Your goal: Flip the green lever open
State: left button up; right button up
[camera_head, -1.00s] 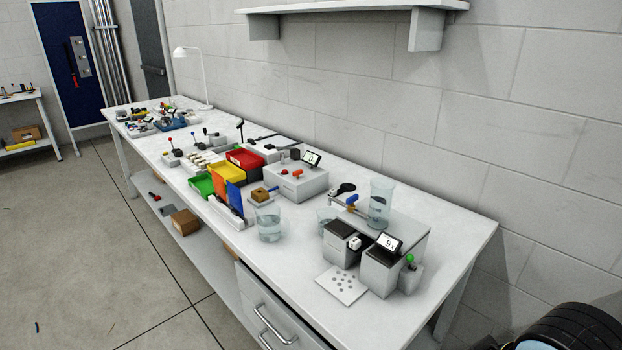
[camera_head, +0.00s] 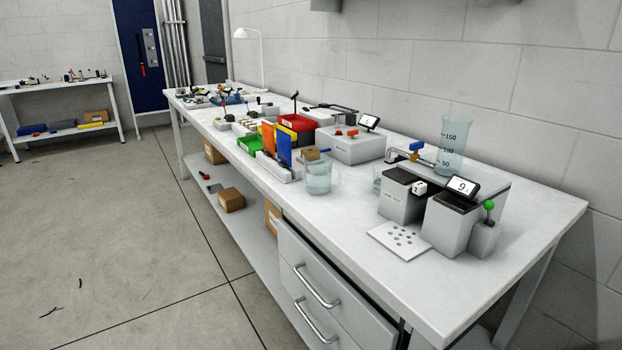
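A green ball-topped lever (camera_head: 489,206) stands on a small grey block (camera_head: 484,238) near the right end of the long white bench (camera_head: 535,222). The block sits right beside a grey box (camera_head: 449,226) with a small display (camera_head: 463,187) reading 9. The lever looks roughly upright with its green knob on top. Which position it is in, I cannot tell. Neither of my grippers is in view.
A graduated beaker (camera_head: 453,147) stands behind the boxes, with a blue-handled tap (camera_head: 416,149) to its left. A white plate with holes (camera_head: 399,240) lies in front. A glass beaker (camera_head: 318,177) and coloured bins (camera_head: 297,123) are farther left. The bench's right corner is clear.

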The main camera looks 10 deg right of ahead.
aim_at(489, 205)
jog(key=z, duration=1.25)
jog(key=i+j, duration=0.1)
jog(key=j, duration=0.2)
jog(key=i+j+u, duration=0.15)
jog(key=k+j, duration=0.05)
jog(key=j, duration=0.05)
